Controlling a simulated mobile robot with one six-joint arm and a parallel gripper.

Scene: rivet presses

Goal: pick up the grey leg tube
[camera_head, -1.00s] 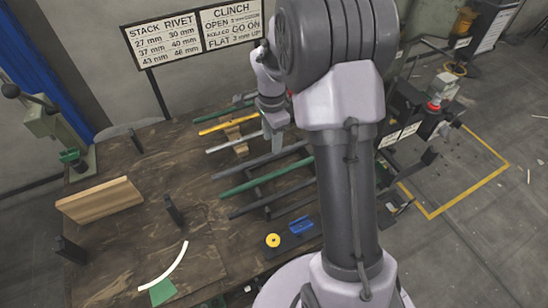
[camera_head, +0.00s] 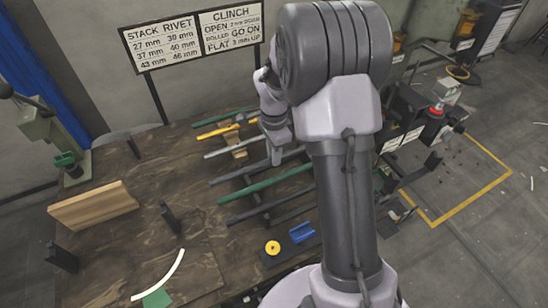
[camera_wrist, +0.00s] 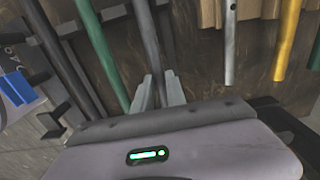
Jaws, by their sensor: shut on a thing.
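A dark grey tube (camera_head: 228,178) lies on the bench rack between a silver tube (camera_head: 222,151) and a green tube (camera_head: 255,188) in the head view. My gripper (camera_head: 276,160) is low over its right part. In the wrist view the two fingers of my gripper (camera_wrist: 158,92) are shut on the grey tube (camera_wrist: 147,40), which runs up from between them. The green tube (camera_wrist: 102,50) is to its left, the silver tube (camera_wrist: 230,45) to its right. My arm hides the right ends of several tubes in the head view.
A yellow tube (camera_head: 215,132) and another green tube (camera_head: 210,120) lie farther back, two dark tubes (camera_head: 250,213) nearer. A yellow roller (camera_head: 272,247) and blue part (camera_head: 301,232) sit in front. A wooden block (camera_head: 93,206) is at left.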

